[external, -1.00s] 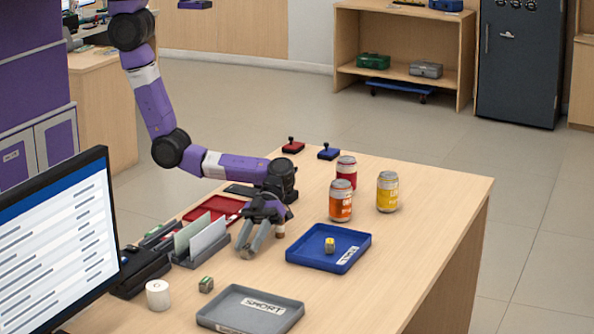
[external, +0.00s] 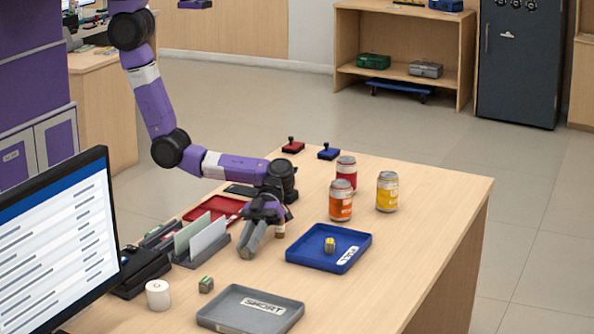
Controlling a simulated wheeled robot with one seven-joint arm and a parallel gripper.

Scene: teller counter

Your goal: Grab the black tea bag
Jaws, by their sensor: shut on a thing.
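My gripper (external: 249,252) is low over the wooden counter (external: 420,245), between the grey card holder and the blue tray. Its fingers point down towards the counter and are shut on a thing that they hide. I cannot make out what it is. No black tea bag can be picked out elsewhere on the counter.
The blue tray (external: 300,259) with a small yellow item (external: 329,244) is right of my gripper. A grey tray (external: 225,318), green bundle (external: 206,284) and white roll (external: 158,294) are in front. The card holder (external: 190,261) stands close left. Cans (external: 340,200) stand behind.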

